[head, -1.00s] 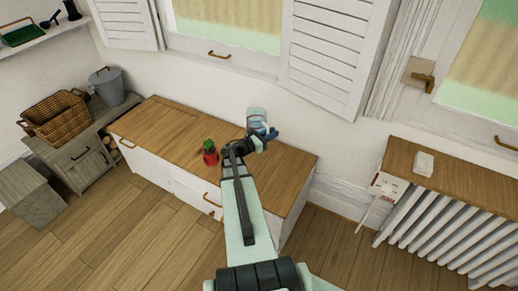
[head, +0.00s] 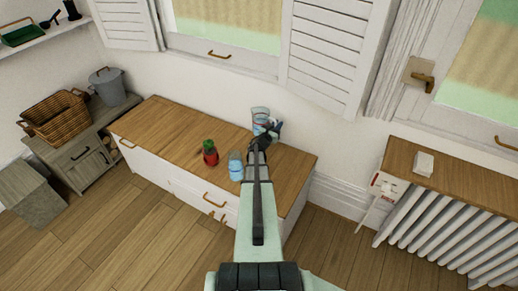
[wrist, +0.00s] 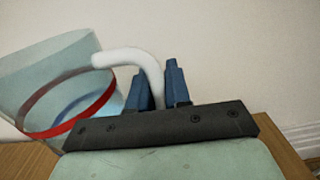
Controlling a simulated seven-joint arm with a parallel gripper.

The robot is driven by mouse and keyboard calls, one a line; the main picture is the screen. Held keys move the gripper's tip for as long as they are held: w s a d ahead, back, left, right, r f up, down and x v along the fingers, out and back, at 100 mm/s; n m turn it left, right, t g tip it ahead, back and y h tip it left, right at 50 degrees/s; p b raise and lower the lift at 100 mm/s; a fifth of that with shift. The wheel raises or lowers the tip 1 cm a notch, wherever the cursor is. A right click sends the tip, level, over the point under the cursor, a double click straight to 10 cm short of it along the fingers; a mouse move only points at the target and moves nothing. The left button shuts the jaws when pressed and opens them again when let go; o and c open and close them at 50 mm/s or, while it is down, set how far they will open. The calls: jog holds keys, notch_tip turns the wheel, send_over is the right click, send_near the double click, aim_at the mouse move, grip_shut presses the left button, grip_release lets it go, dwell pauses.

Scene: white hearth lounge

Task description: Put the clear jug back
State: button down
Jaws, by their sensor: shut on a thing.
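The clear jug (head: 260,114) shows at the back of the wooden-topped cabinet, just beyond my gripper (head: 274,129). In the wrist view the jug (wrist: 55,85) is see-through with a red band and a white curved handle (wrist: 140,62). My gripper's blue fingers (wrist: 160,85) are shut on the handle, with the jug's body to their left. The jug looks tilted in the wrist view. I cannot tell whether its base touches the cabinet top; my gripper hides its lower part.
A clear bluish vessel (head: 236,167) and a red jar with a green top (head: 210,153) stand on the cabinet top (head: 160,127) left of my arm. The wall and white shutter (head: 325,50) are close behind. The cabinet's left end is clear.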

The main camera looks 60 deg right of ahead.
jog(key=shift+n+t, duration=0.3)
jog(key=shift+t, duration=0.1)
jog(key=shift+w+f, duration=0.15)
jog(key=shift+f, duration=1.6)
jog(key=shift+w+f, duration=0.15)
jog(key=shift+f, duration=1.65)
jog(key=shift+w+f, duration=0.15)
jog(key=shift+f, duration=1.6)
jog(key=shift+f, duration=0.1)
jog(key=c, duration=1.1)
grip_release()
jog(key=shift+f, duration=0.1)
jog(key=shift+a+r, duration=0.1)
jog(key=shift+r, duration=0.1)
jog(key=a, duration=1.2)
jog(key=shift+s, duration=0.15)
